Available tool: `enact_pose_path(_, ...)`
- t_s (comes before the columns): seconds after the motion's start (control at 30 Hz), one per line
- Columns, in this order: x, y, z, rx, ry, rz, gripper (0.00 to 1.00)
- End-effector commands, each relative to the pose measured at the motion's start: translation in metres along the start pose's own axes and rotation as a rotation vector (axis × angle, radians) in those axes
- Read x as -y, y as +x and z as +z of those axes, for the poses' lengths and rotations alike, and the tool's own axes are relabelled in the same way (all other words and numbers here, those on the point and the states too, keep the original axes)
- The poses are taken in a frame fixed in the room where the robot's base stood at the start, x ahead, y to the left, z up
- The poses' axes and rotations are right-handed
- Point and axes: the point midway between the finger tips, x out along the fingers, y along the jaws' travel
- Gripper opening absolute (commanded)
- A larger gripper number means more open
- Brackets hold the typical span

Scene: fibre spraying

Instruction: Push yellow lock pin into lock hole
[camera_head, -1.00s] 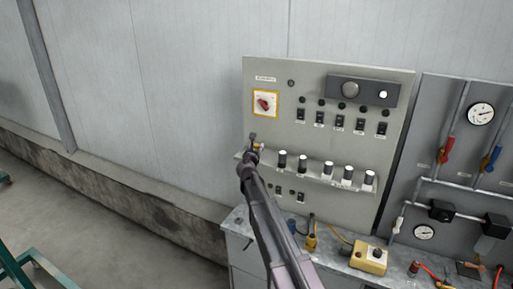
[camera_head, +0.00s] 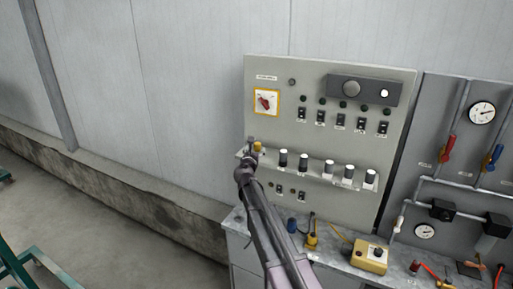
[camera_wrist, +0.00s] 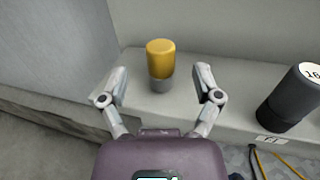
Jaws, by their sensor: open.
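The yellow lock pin (camera_head: 257,147) stands upright at the left end of the panel's narrow shelf. The wrist view shows it closer, as a yellow cap (camera_wrist: 160,58) on a grey cylindrical base. My gripper (camera_head: 249,150) is at the shelf's left end, right by the pin. In the wrist view my gripper (camera_wrist: 160,84) is open, with one finger on each side of the pin and visible gaps to both. I cannot make out the lock hole. A red rotary switch (camera_head: 265,101) on a yellow-edged plate is on the panel above the pin.
Several dark knobs with white tops line the shelf to the right; the nearest knob (camera_wrist: 291,98) shows in the wrist view. The grey control panel (camera_head: 400,160) rises behind. A yellow box (camera_head: 369,257) and tools lie on the bench below. Left of the shelf is free.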

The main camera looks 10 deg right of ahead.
Motion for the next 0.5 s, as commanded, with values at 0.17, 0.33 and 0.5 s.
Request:
enact_pose_path(0.17, 0.001, -0.034, 0.0, 0.0, 0.0, 0.002, 0.82)
enact_pose_path(0.33, 0.001, -0.058, 0.0, 0.0, 0.0, 0.002, 0.82)
enact_pose_path(0.5, 0.001, -0.072, 0.0, 0.0, 0.0, 0.001, 0.82)
